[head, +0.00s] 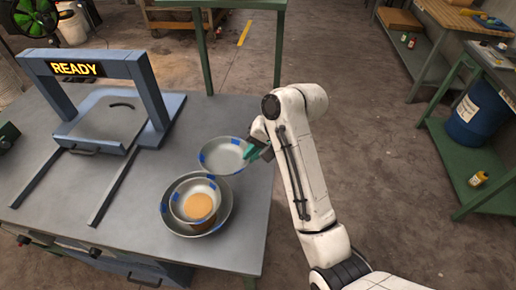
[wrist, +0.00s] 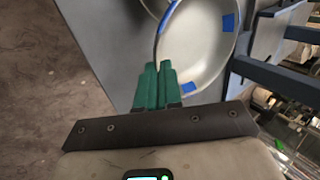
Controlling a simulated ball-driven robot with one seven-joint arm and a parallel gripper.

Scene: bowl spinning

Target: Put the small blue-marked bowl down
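A shallow grey bowl with blue marks (head: 222,158) is at the right side of the table, behind a nested pair of bowls. My gripper (head: 251,152) is at this bowl's right rim. In the wrist view, the green fingers (wrist: 158,72) are close together with the bowl's rim between them, and the bowl (wrist: 197,45) extends up and right. I cannot tell whether it touches the table. Another small blue-marked bowl (head: 184,206), with an orange-brown patch inside, sits in a larger blue-marked bowl (head: 226,212) in front.
The grey table (head: 110,215) carries a blue frame (head: 98,55) with a READY sign and a flat plate on rails at left. Bare tabletop lies left of the nested bowls and along the right edge. A green-legged table stands behind.

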